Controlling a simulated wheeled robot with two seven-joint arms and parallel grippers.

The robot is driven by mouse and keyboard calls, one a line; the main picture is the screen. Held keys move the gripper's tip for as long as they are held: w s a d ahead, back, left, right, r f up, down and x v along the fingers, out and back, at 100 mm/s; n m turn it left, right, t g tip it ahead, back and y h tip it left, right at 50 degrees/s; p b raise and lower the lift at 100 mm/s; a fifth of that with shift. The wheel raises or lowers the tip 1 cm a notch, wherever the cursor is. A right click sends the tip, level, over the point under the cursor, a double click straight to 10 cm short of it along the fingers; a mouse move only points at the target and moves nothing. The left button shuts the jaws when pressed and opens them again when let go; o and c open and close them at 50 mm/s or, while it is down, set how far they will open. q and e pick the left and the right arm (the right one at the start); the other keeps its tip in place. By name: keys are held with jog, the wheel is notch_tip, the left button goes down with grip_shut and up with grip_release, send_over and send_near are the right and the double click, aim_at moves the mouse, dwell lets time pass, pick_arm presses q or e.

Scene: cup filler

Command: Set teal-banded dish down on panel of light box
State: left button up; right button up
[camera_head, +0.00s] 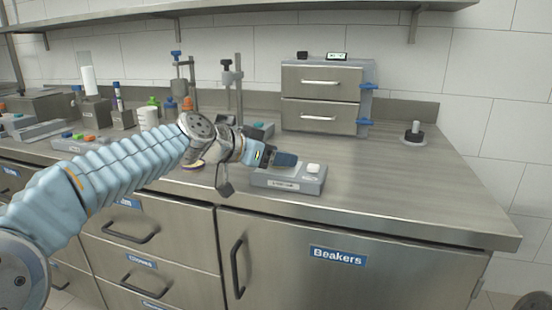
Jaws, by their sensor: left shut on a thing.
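My left gripper (284,160) reaches in from the left, its dark fingers just above the left part of a low grey box with a label on its front, which seems to be the light box (308,185). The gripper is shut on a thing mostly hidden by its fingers. I cannot make out a teal band there, nor tell whether the thing touches the box. A small white piece (313,168) sits on the right of the box top. My right gripper is not in view.
A steel two-drawer unit (320,98) stands behind the box. A small weight-like piece (413,133) stands at right. The right part of the counter (420,180) is clear.

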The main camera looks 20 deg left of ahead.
pick_arm(q)
jog(key=shift+f, duration=0.3)
jog(key=shift+f, duration=0.1)
jog(key=o, duration=1)
jog(key=shift+r, duration=0.35)
jog(key=b+v, duration=0.1)
jog(key=v, duration=0.5)
jog(key=b+v, duration=0.1)
jog(key=v, duration=0.5)
jog(key=shift+s+f, duration=0.1)
jog(key=shift+f, duration=0.15)
